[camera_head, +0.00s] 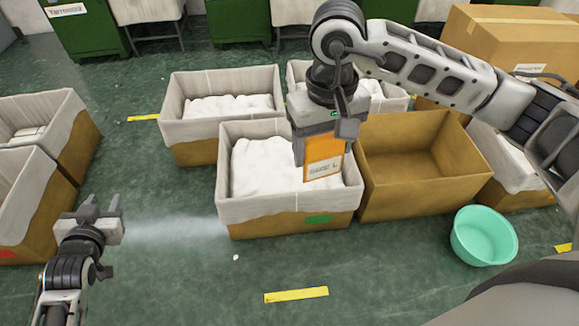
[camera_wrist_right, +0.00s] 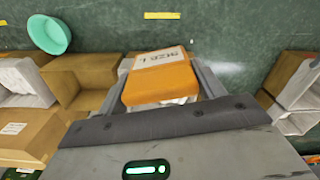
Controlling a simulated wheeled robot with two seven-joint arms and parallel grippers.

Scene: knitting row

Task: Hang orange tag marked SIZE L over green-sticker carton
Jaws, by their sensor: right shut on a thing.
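The orange tag (camera_head: 325,155) with a white label hangs upright from my right gripper (camera_head: 325,128), over the white-filled inside of the carton with the green sticker (camera_head: 318,219). In the right wrist view the tag (camera_wrist_right: 162,82) sits between the fingers of my right gripper (camera_wrist_right: 163,88), its label reading SIZE L. The tag covers part of the carton's contents and near wall top; I cannot tell whether it touches the wall. The green-sticker carton (camera_head: 260,226) has a pale liner folded over its rim. My left gripper (camera_head: 101,207) is open and empty at the lower left, above the floor.
An empty brown carton (camera_head: 410,150) stands right against the green-sticker carton. Another lined carton (camera_head: 190,125) is behind it, and lined cartons (camera_head: 60,120) stand at the left. A mint basin (camera_head: 484,237) is at the right. Floor with yellow tape (camera_head: 296,295) is clear in front.

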